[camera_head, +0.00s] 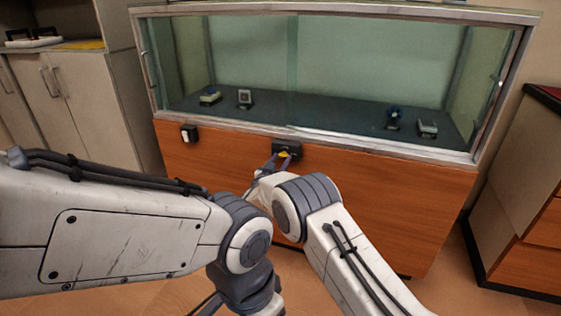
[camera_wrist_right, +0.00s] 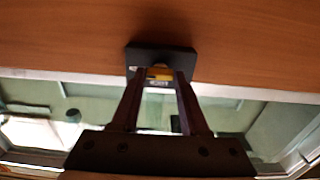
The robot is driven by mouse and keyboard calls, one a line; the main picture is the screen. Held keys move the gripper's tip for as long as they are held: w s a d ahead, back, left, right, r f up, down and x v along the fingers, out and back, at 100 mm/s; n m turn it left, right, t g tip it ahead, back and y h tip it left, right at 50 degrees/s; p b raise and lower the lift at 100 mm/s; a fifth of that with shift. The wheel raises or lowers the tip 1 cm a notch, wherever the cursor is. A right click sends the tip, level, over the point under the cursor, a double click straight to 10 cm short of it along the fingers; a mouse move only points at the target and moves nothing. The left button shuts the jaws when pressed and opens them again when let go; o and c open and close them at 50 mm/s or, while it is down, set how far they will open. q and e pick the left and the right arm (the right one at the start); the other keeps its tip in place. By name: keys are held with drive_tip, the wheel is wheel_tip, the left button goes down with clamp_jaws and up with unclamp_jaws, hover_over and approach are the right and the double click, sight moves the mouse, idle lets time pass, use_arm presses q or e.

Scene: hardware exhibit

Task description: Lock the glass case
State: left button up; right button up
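The glass case (camera_head: 345,80) stands across the back, with sliding glass panes in a metal frame on an orange-brown wooden base. A black lock box with a yellow knob (camera_head: 284,154) is on the wooden front, just below the glass. My right gripper (camera_head: 280,160) is at this box. In the right wrist view, its two fingers (camera_wrist_right: 159,76) are apart, one on each side of the yellow knob (camera_wrist_right: 160,72); a narrow gap seems to remain, and contact is unclear. The black box (camera_wrist_right: 160,54) sits behind the fingertips.
A small black-and-white device (camera_head: 189,134) is on the case front, left of the lock box. Several small exhibits stand inside the case. A pale cabinet (camera_head: 80,105) is at left and a wooden drawer unit (camera_head: 525,215) at right. Some bare floor shows between the case and drawers.

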clamp_jaws()
drive_tip(key=n+p, duration=0.3)
drive_tip(key=shift+r+p, duration=0.15)
drive_tip(key=shift+p, duration=0.15)
drive_tip(key=n+p, duration=0.2)
drive_tip(key=n, duration=0.1)
drive_tip(key=shift+n, duration=0.4)
drive_tip(key=n+p, duration=0.1)
drive_tip(key=n, duration=0.4)
drive_tip(key=shift+p, duration=0.35)
drive_tip(key=n, duration=0.6)
drive_tip(key=shift+f+p, duration=0.25)
drive_tip(key=shift+p, duration=0.1)
